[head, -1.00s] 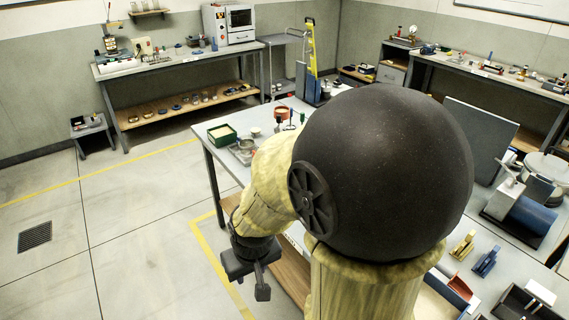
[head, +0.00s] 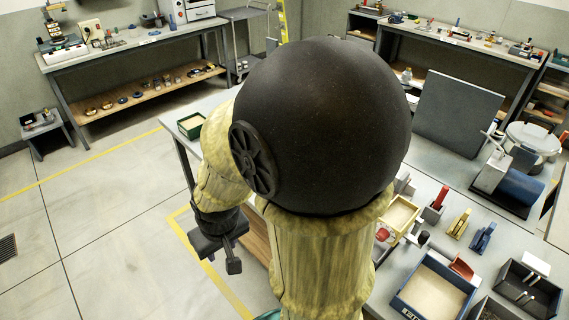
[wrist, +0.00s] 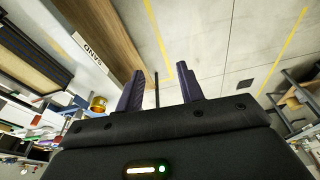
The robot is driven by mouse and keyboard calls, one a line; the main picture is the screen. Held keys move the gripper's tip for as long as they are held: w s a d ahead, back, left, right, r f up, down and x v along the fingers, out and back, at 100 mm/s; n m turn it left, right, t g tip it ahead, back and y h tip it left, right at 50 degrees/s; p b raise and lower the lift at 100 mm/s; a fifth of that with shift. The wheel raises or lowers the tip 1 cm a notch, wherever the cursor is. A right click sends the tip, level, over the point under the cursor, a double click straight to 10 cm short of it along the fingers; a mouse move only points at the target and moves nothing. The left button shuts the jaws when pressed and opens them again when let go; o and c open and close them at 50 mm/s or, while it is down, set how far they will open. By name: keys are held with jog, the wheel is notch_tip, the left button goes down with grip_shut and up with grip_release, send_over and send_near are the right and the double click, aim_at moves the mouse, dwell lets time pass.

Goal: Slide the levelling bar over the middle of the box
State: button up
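My gripper (head: 222,256) hangs at the left of my arm, over the floor beside the table's edge. In the wrist view its two dark fingers (wrist: 161,92) stand apart with nothing held between them. A blue-walled box (head: 399,299) filled with pale sand lies on the table at the lower right, well away from the gripper. I cannot pick out the levelling bar with certainty. My arm hides part of the table.
Beside the box are a dark tray (head: 548,306), yellow clamps (head: 458,223), blue clamps (head: 482,238) and a smaller wood-framed sand tray (head: 416,211). A large grey panel (head: 457,112) stands behind. Open floor (head: 110,235) lies left of the table.

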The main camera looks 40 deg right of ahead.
jog(key=w+d+f+m+t+h+b, duration=0.25)
jog(key=w+f+m, duration=0.2)
jog(key=w, duration=0.35)
jog(key=w+d+f+m+t+h+b, duration=0.1)
jog(key=w+d+f+m+t+h, duration=0.1)
jog(key=w+d+f+m, duration=0.35)
jog(key=w+d+m+h+b, duration=0.1)
jog(key=d+m+h, duration=0.3)
jog(key=d+h, duration=0.6)
jog(key=shift+w+d+g+h+b, duration=0.3)
jog(key=shift+g+h+b, duration=0.2)
jog(key=shift+h, duration=0.75)
jog(key=p+x, duration=0.3)
jog(key=x, duration=1.4)
jog(key=shift+d+p, duration=0.15)
jog(key=shift+p, duration=0.15)
